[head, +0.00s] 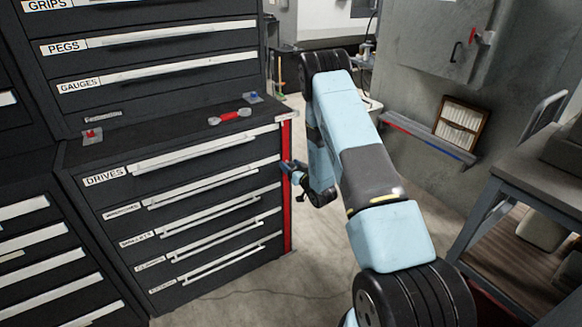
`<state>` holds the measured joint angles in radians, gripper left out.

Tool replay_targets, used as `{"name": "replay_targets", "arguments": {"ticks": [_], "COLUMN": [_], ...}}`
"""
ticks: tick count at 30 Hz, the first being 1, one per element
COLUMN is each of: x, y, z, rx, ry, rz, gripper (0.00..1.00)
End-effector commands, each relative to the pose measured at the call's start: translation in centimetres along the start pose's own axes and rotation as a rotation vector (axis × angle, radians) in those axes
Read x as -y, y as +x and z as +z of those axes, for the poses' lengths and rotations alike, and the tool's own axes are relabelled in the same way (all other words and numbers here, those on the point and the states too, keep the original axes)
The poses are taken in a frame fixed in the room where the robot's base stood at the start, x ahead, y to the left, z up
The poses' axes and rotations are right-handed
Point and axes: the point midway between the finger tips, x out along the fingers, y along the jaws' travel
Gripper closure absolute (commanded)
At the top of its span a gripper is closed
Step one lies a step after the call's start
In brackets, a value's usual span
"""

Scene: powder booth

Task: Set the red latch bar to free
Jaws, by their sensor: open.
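The red latch bar (287,215) stands upright along the right front edge of the lower dark drawer cabinet, in the head view. It runs from the cabinet's top corner down to near the floor. My gripper (286,168) is at the bar's upper half, on its right side, small in the picture. The gripper is open. I cannot tell whether its fingers touch the bar or are around it. My wrist hides a little of the space beside the bar.
The cabinet's drawers (205,190), one labelled DRIVES, are closed. A red-handled tool (230,116) lies on the cabinet top, between a small red piece (92,135) and a small blue piece (252,97). A workbench (530,190) stands at right. Floor (310,265) is clear before the cabinet.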

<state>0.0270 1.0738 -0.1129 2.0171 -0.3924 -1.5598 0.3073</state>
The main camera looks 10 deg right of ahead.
Motion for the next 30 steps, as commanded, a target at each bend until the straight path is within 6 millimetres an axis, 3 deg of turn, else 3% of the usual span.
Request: {"name": "replay_targets", "arguments": {"ticks": [3,21,30], "x": [0.00,-0.01,0.01], "y": [-0.03,-0.05,-0.04], "z": [0.01,0.01,0.02], "rx": [0.000,0.000,0.000], "ry": [0.000,0.000,0.000], "rz": [0.000,0.000,-0.001], "gripper": [0.42,0.99,1.00]}}
